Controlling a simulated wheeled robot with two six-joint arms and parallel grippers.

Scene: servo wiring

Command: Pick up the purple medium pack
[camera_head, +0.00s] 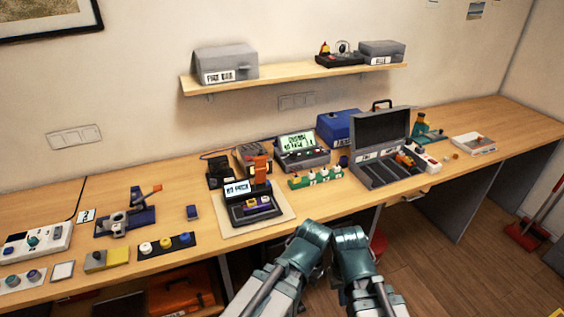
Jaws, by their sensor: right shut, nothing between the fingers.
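An open grey case (380,123) stands at the right of the bench, with a blue box (338,128) behind. A row of green-based pieces (315,178) lies right of the tester. A clamp fixture (126,219) and button strip (165,245) stand left. A shelf (300,82) hangs above.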

